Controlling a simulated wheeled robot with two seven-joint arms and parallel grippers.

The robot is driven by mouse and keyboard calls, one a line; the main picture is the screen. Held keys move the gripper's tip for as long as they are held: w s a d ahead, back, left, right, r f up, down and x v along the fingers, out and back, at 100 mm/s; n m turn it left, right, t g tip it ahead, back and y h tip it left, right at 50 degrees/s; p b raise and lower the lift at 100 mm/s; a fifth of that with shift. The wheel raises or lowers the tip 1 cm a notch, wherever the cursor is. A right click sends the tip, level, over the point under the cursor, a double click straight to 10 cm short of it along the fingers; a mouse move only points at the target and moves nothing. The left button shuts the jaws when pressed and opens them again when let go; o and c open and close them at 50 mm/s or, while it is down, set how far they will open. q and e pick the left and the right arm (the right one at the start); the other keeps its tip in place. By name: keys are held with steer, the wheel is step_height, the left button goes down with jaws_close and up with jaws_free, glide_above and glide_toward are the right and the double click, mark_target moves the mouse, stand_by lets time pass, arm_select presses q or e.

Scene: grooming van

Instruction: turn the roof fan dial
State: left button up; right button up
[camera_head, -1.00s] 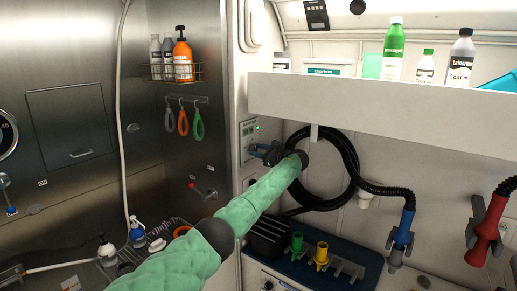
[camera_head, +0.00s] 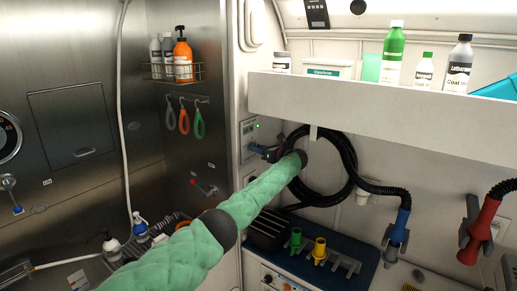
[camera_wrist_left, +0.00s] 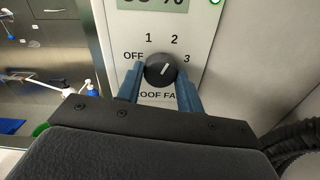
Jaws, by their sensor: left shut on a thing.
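The roof fan dial (camera_wrist_left: 160,69) is a round black knob with a white pointer line on a light panel (camera_wrist_left: 207,40). The labels OFF, 1, 2 and 3 run around it, and its pointer line leans up and right, between 2 and 3. My left gripper (camera_wrist_left: 160,82) is shut on the dial, with one blue finger on each side of it. In the head view the left gripper (camera_head: 268,152) is at the wall panel (camera_head: 249,134), and the dial is hidden there. My right gripper is not in view.
A long white shelf (camera_head: 380,108) with bottles juts out to the right of the panel. A black coiled hose (camera_head: 345,150) hangs beside my gripper. A wire rack with bottles (camera_head: 173,72) and colored loops (camera_head: 199,125) are on the left wall.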

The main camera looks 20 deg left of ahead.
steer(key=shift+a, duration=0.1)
arm_select(q)
steer(key=o, duration=1)
steer(key=shift+b+v, duration=2.1)
steer(key=shift+v, duration=1.8)
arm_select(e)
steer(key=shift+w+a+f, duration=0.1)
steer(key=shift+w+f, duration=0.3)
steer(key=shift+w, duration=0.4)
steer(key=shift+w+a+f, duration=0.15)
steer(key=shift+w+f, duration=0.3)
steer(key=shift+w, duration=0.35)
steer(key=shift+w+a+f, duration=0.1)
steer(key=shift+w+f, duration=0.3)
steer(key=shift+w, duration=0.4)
arm_select(q)
steer(key=shift+d, duration=0.1)
